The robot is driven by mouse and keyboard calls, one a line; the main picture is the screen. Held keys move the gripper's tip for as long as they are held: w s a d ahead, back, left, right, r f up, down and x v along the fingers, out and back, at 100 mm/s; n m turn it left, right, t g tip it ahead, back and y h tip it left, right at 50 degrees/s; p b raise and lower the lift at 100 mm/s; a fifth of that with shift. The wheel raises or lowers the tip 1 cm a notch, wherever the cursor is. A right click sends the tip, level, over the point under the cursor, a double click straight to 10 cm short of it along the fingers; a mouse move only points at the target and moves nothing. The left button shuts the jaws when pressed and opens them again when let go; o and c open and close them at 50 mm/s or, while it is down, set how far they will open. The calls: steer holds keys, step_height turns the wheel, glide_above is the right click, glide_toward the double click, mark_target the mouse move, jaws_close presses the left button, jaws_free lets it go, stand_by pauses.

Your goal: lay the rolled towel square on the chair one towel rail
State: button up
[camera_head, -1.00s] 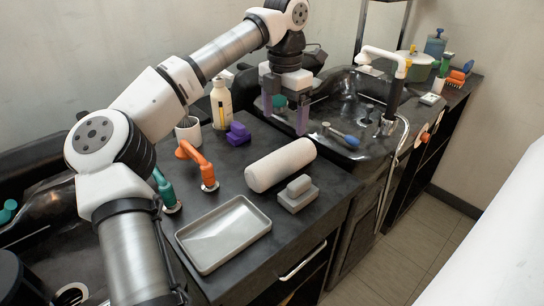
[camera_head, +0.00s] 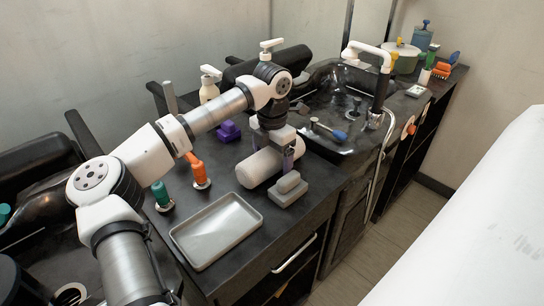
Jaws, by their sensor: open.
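The rolled towel (camera_head: 258,172) is a white cylinder lying on the dark counter between the grey tray and the sink. My gripper (camera_head: 277,158) is low over the towel's far right end, pointing down. One purple finger shows beside that end; the other is mostly hidden. The jaws are open, and I cannot tell whether they touch the towel. I cannot make out which thing is the chair one towel rail.
A grey stepped block (camera_head: 288,188) stands close in front of the towel. A grey tray (camera_head: 217,232) lies at the near left. The black sink (camera_head: 335,112) is beyond.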

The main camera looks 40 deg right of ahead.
steer(key=shift+f, duration=0.1)
steer(key=shift+c, duration=0.4)
steer(key=c, duration=1.1)
step_height(320, 180, up, 20)
steer(key=shift+r+b, duration=0.1)
steer(key=shift+b, duration=0.75)
